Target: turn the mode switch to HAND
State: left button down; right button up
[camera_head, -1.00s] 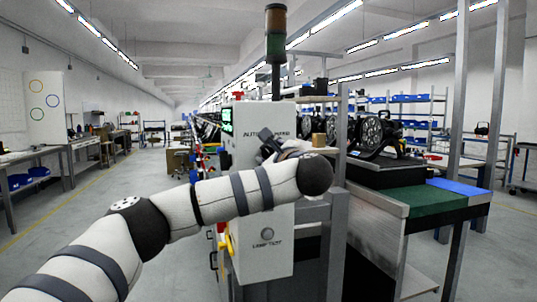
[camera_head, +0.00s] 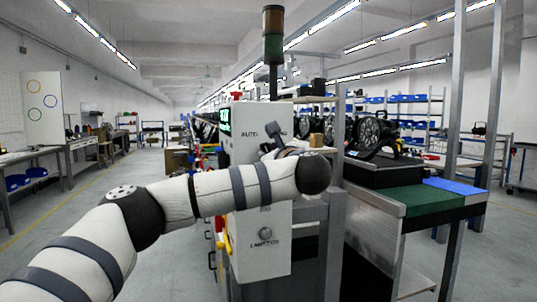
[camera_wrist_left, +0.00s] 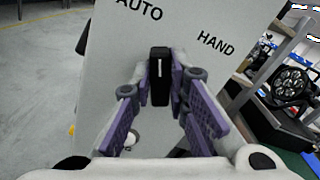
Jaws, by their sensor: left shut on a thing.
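The mode switch is a black knob (camera_wrist_left: 159,77) with a white pointer line, on a light grey control box (camera_head: 247,150). In the left wrist view the box face is tilted, with the AUTO label (camera_wrist_left: 138,10) at upper left and the HAND label (camera_wrist_left: 215,42) at upper right. The pointer line stands nearly upright in that view, between the labels and closer in direction to AUTO. My left gripper (camera_wrist_left: 160,88), with purple pads, is shut on the knob. In the head view my left gripper (camera_head: 272,148) is at the box face, and my wrist hides the knob. My right gripper is out of view.
A signal tower (camera_head: 274,35) rises above the box. A yellow handle (camera_head: 226,244) is on the box's lower left edge. To the right is a bench with a green mat (camera_head: 432,197) and a black par can (camera_head: 372,134). Open floor lies at left.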

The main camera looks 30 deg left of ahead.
pick_arm(q)
jog(key=m, duration=1.2)
jog(key=shift+w+d+m, duration=0.1)
jog(key=shift+w+m, duration=0.05)
jog(key=shift+m, duration=0.15)
dwell(0.3)
jog(key=c, duration=1.6)
grip_release()
jog(key=shift+f, duration=0.1)
jog(key=shift+o, duration=0.2)
jog(key=v, duration=1.1)
jog(key=shift+s+d, duration=0.25)
jog(key=shift+d, duration=0.1)
